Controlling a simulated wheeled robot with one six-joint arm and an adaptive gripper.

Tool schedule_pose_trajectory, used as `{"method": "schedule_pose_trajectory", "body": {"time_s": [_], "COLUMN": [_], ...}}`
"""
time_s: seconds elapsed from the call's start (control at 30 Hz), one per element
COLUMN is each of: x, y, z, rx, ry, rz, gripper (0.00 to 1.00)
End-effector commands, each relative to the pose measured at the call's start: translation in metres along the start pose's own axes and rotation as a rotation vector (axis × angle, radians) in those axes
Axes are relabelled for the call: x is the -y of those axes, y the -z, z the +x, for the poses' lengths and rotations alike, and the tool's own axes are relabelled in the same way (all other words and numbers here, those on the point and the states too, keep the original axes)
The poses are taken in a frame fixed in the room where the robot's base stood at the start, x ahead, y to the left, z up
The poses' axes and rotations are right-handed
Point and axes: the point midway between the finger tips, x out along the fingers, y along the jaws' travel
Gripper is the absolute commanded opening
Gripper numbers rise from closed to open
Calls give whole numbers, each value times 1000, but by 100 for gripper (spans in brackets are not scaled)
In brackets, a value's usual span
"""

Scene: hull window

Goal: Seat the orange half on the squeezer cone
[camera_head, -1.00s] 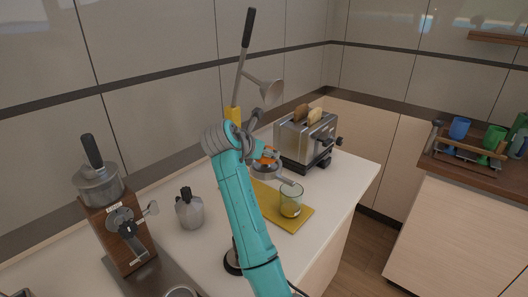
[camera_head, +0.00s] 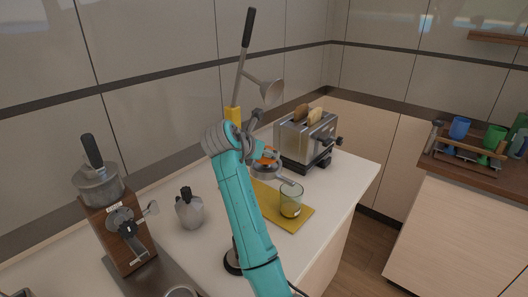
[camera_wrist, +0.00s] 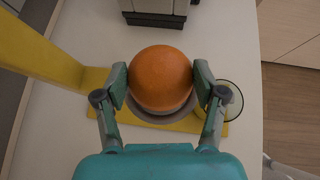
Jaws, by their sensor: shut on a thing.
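The orange half (camera_wrist: 160,78) is between the two fingers of my gripper (camera_wrist: 161,86) in the wrist view, round side toward the camera. My gripper is shut on it. In the head view the orange half (camera_head: 267,156) shows as a small patch beside my gripper (camera_head: 266,157), over the squeezer's metal bowl (camera_head: 266,172). The yellow squeezer (camera_head: 281,215) has a flat base, an upright post and a raised lever with a metal press cup (camera_head: 271,91). In the wrist view, the bowl rim (camera_wrist: 152,124) shows below the orange. The cone is hidden, so contact cannot be told.
A clear glass (camera_head: 291,200) stands on the yellow base, near the bowl. A toaster with bread (camera_head: 305,138) stands close behind to the right. A moka pot (camera_head: 189,208) and a grinder (camera_head: 118,220) are to the left. The counter's right front is clear.

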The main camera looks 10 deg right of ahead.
Motion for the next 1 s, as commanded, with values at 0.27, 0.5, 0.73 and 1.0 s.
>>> {"method": "schedule_pose_trajectory", "body": {"time_s": [0.27, 0.5, 0.73, 1.0], "x": [0, 0, 0, 0], "y": [3, 5, 8, 11], "z": [2, 4, 5, 7], "rx": [0, 0, 0, 0], "ry": [0, 0, 0, 0], "rz": [0, 0, 0, 0], "gripper": [28, 28, 28, 28]}}
